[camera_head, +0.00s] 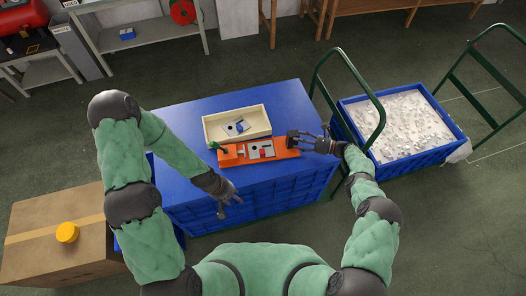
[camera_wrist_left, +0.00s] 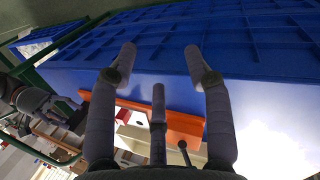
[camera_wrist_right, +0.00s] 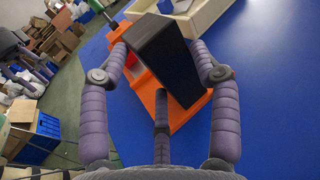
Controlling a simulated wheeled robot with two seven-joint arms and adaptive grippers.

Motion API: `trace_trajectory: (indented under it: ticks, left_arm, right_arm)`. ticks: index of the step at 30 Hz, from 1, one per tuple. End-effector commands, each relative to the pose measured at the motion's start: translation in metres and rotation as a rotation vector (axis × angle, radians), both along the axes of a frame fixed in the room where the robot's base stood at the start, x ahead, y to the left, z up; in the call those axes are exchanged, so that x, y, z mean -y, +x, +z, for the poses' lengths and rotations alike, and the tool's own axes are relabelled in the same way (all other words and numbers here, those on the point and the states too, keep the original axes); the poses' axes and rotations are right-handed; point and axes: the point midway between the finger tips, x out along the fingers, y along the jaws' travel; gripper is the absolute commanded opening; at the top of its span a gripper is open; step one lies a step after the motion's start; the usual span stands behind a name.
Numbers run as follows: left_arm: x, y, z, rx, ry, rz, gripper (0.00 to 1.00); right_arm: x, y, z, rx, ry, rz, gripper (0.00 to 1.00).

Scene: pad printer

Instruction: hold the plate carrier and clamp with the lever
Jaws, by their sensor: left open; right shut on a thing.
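The orange plate carrier (camera_head: 283,154) lies on the blue crate top, with a pale plate and a small red part on it. A black block (camera_wrist_right: 166,58) stands at its right end. My right gripper (camera_head: 303,141) is shut on this block, its fingers on both sides in the right wrist view. The lever (camera_head: 214,147), with a green knob, is at the carrier's left end. It also shows in the left wrist view (camera_wrist_left: 184,149). My left gripper (camera_head: 232,201) is open and empty at the crate's front edge, in front of the carrier and apart from it.
A cream tray (camera_head: 207,130) with a plate and a blue part stands just behind the carrier. The blue crate top (camera_head: 183,117) is otherwise clear. A cart with a blue bin (camera_head: 362,135) of pale pieces stands right; a cardboard box (camera_head: 45,220) stands left.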

Motion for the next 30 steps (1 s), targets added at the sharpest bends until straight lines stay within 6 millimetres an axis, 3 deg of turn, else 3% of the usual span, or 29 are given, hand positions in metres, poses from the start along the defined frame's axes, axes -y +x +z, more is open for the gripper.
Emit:
trace_trajectory:
  ticks: [1,6,15,19,24,30]
  left_arm:
    - [-0.009,0.023,0.002,-0.016,-0.002,0.08,0.5]
    - [-0.041,0.086,0.018,-0.108,-0.022,0.36,0.5]
    - [-0.104,0.177,0.077,-0.271,-0.074,0.831,0.5]
    - [-0.125,0.201,0.103,-0.33,-0.095,0.98,0.5]
    - [-0.142,0.216,0.124,-0.377,-0.11,1.093,0.5]
    - [-0.142,0.22,0.123,-0.395,-0.113,1.124,0.5]
  right_arm:
    - [-0.003,-0.006,-0.01,-0.017,-0.003,0.002,0.06]
    - [-0.003,-0.006,-0.01,-0.018,-0.002,0.002,0.06]
    - [-0.004,-0.006,-0.01,-0.019,-0.002,0.003,0.06]
    - [-0.004,-0.007,-0.011,-0.02,-0.001,0.003,0.06]
    - [-0.004,-0.007,-0.011,-0.02,-0.001,0.003,0.06]
    - [-0.004,-0.007,-0.011,-0.02,-0.001,0.003,0.06]
